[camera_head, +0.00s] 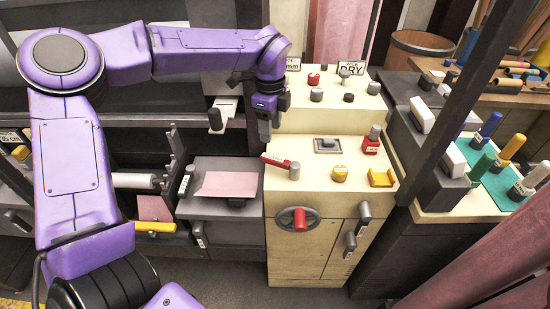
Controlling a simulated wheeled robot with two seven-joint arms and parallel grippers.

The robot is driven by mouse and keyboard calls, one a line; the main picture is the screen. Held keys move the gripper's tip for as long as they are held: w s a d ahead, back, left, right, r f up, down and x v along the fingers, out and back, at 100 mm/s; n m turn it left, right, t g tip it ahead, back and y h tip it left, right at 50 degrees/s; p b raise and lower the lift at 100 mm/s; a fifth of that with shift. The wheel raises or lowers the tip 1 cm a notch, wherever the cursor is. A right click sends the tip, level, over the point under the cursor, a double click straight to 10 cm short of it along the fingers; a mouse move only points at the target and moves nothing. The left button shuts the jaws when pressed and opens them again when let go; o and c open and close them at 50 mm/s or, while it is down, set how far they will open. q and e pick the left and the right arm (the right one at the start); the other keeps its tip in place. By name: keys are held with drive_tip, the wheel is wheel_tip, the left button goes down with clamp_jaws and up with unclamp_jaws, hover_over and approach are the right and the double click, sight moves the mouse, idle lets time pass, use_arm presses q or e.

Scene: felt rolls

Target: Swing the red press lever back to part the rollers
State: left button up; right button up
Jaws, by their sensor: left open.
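A red lever (275,160) lies across the left part of the cream cabinet's sloped top, with a grey upright knob (294,170) at its right end. My left arm reaches over from the left. Its gripper (265,134) points down just above and slightly left of the red lever, apart from it. It is open, and nothing shows between its fingers. A pale roller (135,181) shows to the left beside dark upright plates; the other rollers cannot be made out. My right gripper is not in view.
A yellow knob (340,173), a red block (371,145) and a yellow bracket (381,178) stand right of the lever. A pink sheet (228,185) lies on a dark table at left.

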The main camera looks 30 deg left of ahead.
sight(272, 157)
use_arm(q)
wheel_tip(272, 157, down, 10)
drive_tip(key=shift+w+r+p, duration=0.1)
drive_tip(key=shift+r+p, duration=0.15)
drive_tip(key=shift+p, duration=0.75)
drive_tip(key=shift+w+f, duration=0.1)
drive_tip(key=shift+f, duration=0.4)
clamp_jaws()
